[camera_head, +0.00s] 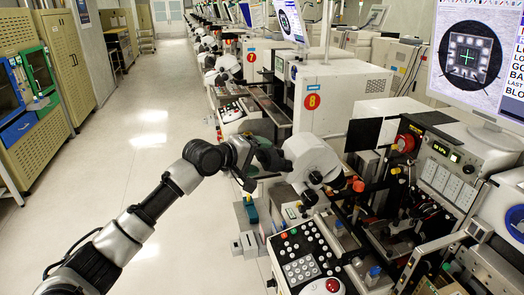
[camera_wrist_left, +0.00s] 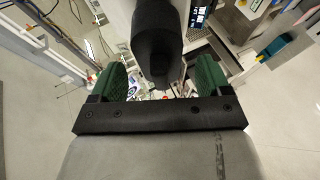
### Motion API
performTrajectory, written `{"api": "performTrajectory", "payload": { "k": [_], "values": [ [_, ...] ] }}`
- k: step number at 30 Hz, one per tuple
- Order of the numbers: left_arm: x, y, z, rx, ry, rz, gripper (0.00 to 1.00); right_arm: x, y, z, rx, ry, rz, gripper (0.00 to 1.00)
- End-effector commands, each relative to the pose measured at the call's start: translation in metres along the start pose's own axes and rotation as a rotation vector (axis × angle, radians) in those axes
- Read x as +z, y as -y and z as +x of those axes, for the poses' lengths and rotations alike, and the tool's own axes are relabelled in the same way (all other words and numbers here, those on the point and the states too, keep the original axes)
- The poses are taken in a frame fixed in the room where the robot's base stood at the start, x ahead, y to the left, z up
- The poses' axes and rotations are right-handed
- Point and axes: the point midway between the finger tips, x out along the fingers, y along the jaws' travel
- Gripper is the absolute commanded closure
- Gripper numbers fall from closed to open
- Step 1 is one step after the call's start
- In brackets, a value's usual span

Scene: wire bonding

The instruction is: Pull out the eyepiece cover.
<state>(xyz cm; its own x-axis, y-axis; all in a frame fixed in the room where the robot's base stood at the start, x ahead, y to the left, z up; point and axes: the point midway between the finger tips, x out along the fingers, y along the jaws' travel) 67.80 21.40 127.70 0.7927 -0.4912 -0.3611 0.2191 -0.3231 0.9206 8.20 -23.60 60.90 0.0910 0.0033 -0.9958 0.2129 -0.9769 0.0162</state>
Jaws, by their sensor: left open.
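The eyepiece cover (camera_wrist_left: 157,38) shows in the left wrist view as a dark, rounded black piece at top centre, pointing down between the fingers. My left gripper (camera_wrist_left: 160,78) is open, with a green-padded finger on each side of the cover. Gaps show between the pads and the cover, so it is not gripped. In the head view my left gripper (camera_head: 258,164) is at the left side of the white microscope head (camera_head: 312,160). There the cover is hard to separate from the dark gripper parts. My right gripper is not in view.
The wire bonding machine has a keypad panel (camera_head: 305,258) below the microscope and a monitor (camera_head: 480,60) at right. A teal part (camera_head: 250,212) sits low beside the machine. Yellow cabinets (camera_head: 65,60) line the left. The aisle floor (camera_head: 150,110) is clear.

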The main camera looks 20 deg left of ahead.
Motion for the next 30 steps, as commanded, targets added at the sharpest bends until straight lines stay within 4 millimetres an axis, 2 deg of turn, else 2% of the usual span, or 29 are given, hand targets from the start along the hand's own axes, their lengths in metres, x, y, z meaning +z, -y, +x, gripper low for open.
{"api": "performTrajectory", "payload": {
  "k": [6,16,26,30],
  "values": [
    [-0.001,-0.001,0.020,0.000,-0.001,0.000,0.22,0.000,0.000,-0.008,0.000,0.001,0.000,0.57],
    [0.000,0.001,0.023,0.000,-0.001,0.001,0.22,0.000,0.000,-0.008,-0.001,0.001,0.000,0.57],
    [-0.001,0.001,0.023,0.000,-0.002,0.000,0.73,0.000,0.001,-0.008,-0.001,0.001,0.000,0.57],
    [-0.001,0.001,0.022,0.000,-0.002,0.000,0.75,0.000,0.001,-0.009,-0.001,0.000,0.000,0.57]
  ]
}}
